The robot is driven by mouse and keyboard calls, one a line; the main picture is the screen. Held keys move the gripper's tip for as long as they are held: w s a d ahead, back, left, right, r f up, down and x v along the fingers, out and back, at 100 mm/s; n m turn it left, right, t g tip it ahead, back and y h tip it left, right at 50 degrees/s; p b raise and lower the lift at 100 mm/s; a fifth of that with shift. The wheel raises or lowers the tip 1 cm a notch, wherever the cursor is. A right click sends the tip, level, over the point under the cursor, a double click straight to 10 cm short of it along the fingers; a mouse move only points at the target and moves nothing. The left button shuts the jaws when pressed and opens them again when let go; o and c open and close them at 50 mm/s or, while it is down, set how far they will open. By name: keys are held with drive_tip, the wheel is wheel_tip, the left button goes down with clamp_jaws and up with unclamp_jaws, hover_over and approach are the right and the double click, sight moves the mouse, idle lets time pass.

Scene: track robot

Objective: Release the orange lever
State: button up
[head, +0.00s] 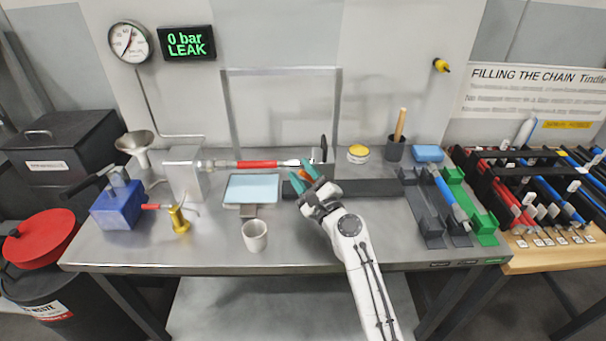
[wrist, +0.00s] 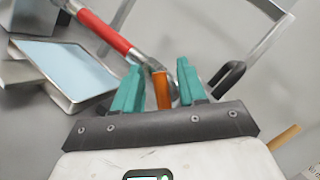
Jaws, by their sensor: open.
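The orange lever (wrist: 162,90) shows in the wrist view between the two teal fingers of my gripper (wrist: 157,82), below the end of a red-sleeved tube. In the head view only a small part of the orange lever (head: 303,175) shows beside the fingers. My gripper (head: 301,174) is open, with a finger on each side of the lever. I cannot tell whether either finger touches it. The red-sleeved tube (head: 257,165) lies level from a metal block to a fitting near my gripper.
A gauge (head: 130,42) and a display (head: 187,42) reading "0 bar LEAK" hang on the wall. A light-blue tablet (head: 251,188) and a white cup (head: 255,236) stand left of my arm. Grey and green holders (head: 477,205) stand right. The front middle of the bench is mostly clear.

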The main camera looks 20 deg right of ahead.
drive_tip(key=v, duration=0.9)
drive_tip(key=shift+s+f, duration=0.15)
drive_tip(key=shift+s, duration=0.15)
drive_tip(key=shift+s+d, duration=0.1)
drive_tip(key=shift+s, duration=0.5)
drive_tip(key=shift+c, duration=0.5)
